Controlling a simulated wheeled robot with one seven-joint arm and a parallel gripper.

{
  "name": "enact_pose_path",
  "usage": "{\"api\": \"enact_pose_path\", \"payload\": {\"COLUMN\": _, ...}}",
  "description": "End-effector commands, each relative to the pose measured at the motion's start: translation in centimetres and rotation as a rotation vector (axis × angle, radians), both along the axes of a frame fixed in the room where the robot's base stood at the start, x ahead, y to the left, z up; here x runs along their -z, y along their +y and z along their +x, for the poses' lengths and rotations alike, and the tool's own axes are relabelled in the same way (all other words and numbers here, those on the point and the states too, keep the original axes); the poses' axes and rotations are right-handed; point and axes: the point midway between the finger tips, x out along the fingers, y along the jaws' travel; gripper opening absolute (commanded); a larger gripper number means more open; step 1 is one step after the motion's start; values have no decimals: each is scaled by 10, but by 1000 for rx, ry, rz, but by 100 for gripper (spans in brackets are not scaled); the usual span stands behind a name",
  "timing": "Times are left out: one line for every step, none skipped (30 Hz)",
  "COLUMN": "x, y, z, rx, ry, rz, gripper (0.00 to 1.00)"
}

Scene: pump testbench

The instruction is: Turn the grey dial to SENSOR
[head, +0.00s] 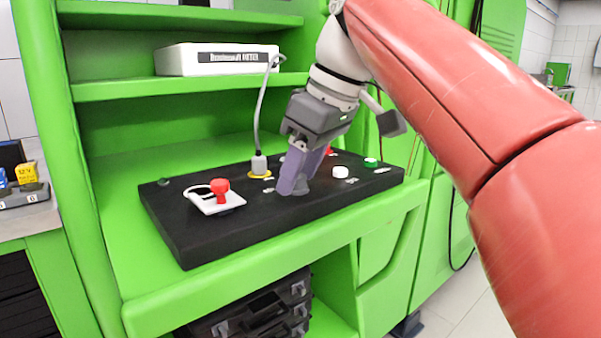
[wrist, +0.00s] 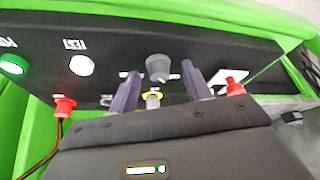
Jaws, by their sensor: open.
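The grey dial (wrist: 158,67) stands on the black panel (wrist: 215,52) and shows between my fingertips in the wrist view. My gripper (wrist: 161,72) is open, with one finger on each side of the dial and a visible gap on both sides. In the head view my gripper (head: 293,187) points down at the middle of the panel (head: 200,242), its fingers low against the top face. There the fingers largely cover the dial. Small white labels lie near the dial, but I cannot read SENSOR or tell where the dial points.
A red knob on a white plate (head: 220,202) sits at the panel's left. A grey cable plug (head: 259,164) in a yellow ring stands close behind my fingers. White (head: 340,172) and green (head: 371,162) buttons are to the right. A shelf (head: 110,91) with a white box (head: 205,60) is above.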

Motion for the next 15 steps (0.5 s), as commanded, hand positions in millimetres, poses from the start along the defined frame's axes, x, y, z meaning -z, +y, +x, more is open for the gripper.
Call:
{"api": "enact_pose_path", "payload": {"x": 1, "y": 0, "z": 1, "rx": 0, "ry": 0, "rz": 0, "gripper": 48}}
{"api": "enact_pose_path", "payload": {"x": 2, "y": 1, "z": 1, "rx": 0, "ry": 0, "rz": 0, "gripper": 48}}
{"api": "enact_pose_path", "payload": {"x": 2, "y": 1, "z": 2, "rx": -1, "ry": -1, "rz": 1, "gripper": 48}}
{"api": "enact_pose_path", "payload": {"x": 2, "y": 1, "z": 2, "rx": -1, "ry": -1, "rz": 1, "gripper": 48}}
{"api": "enact_pose_path", "payload": {"x": 2, "y": 0, "z": 2, "rx": -1, "ry": -2, "rz": 0, "gripper": 48}}
{"api": "enact_pose_path", "payload": {"x": 2, "y": 1, "z": 2, "rx": -1, "ry": -2, "rz": 0, "gripper": 48}}
{"api": "enact_pose_path", "payload": {"x": 2, "y": 1, "z": 2, "rx": 0, "ry": -1, "rz": 0, "gripper": 48}}
{"api": "enact_pose_path", "payload": {"x": 2, "y": 1, "z": 2, "rx": 0, "ry": -1, "rz": 0, "gripper": 47}}
{"api": "enact_pose_path", "payload": {"x": 1, "y": 0, "z": 1, "rx": 0, "ry": -1, "rz": 0, "gripper": 42}}
{"api": "enact_pose_path", "payload": {"x": 1, "y": 0, "z": 1, "rx": 0, "ry": -1, "rz": 0, "gripper": 38}}
{"api": "enact_pose_path", "payload": {"x": 1, "y": 0, "z": 1, "rx": 0, "ry": -1, "rz": -1, "gripper": 34}}
{"api": "enact_pose_path", "payload": {"x": 1, "y": 0, "z": 1, "rx": 0, "ry": -1, "rz": 0, "gripper": 29}}
{"api": "enact_pose_path", "payload": {"x": 1, "y": 0, "z": 1, "rx": 0, "ry": -1, "rz": -1, "gripper": 25}}
{"api": "enact_pose_path", "payload": {"x": 1, "y": 0, "z": 1, "rx": 0, "ry": -1, "rz": 0, "gripper": 21}}
{"api": "enact_pose_path", "payload": {"x": 1, "y": 0, "z": 1, "rx": 0, "ry": -1, "rz": 0, "gripper": 16}}
